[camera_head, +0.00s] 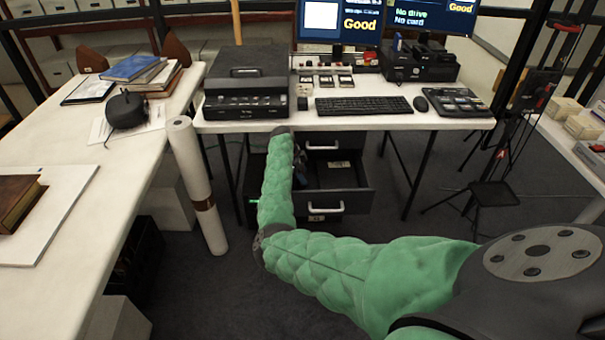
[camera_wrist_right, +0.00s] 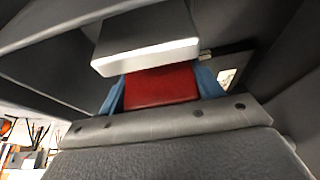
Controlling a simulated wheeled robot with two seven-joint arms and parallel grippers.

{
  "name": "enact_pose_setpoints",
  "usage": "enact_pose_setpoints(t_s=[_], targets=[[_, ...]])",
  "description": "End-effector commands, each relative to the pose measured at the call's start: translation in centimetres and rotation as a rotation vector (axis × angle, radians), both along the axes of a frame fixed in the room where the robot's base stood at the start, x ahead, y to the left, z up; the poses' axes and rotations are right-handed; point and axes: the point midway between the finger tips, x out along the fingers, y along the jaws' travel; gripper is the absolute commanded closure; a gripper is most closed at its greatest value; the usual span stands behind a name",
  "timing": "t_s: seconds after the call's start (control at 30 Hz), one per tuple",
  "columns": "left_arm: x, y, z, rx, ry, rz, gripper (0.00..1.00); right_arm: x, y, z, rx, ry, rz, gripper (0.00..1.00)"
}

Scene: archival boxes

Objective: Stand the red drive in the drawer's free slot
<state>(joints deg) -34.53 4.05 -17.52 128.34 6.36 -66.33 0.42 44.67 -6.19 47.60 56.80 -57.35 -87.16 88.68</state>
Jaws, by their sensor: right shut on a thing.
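The red drive (camera_wrist_right: 160,86) shows in the right wrist view between the two blue fingers of my right gripper (camera_wrist_right: 162,92), which is shut on it. Its far end is hidden by a pale grey block (camera_wrist_right: 146,44). In the head view the open dark drawer (camera_head: 352,203) is pulled out under the desk. My right gripper (camera_head: 299,168) is low at the drawer's left side, largely hidden by my green-sleeved arm. The red drive cannot be made out there. The free slot cannot be made out. My left gripper is not in view.
Dark walls (camera_wrist_right: 42,42) surround the gripper closely in the wrist view. The white desk (camera_head: 385,121) above the drawer carries a keyboard (camera_head: 362,105) and a black device (camera_head: 246,84). A white roll (camera_head: 197,185) stands left of the drawer. Dark floor is open to the right.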

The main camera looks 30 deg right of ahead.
Motion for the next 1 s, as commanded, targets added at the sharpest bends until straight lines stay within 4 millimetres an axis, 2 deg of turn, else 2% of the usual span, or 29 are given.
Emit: enact_pose_setpoints(t_s=[0.87,0.9,1.0], targets=[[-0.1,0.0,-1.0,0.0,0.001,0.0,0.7,0.0,0.0,-1.4,0.0,0.0,0.0,0.62],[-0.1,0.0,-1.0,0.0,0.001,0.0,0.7,0.0,0.0,-1.4,0.0,0.0,0.0,0.33],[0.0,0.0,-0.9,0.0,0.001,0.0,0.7,0.0,0.0,-1.4,0.0,0.0,0.0,0.13]])
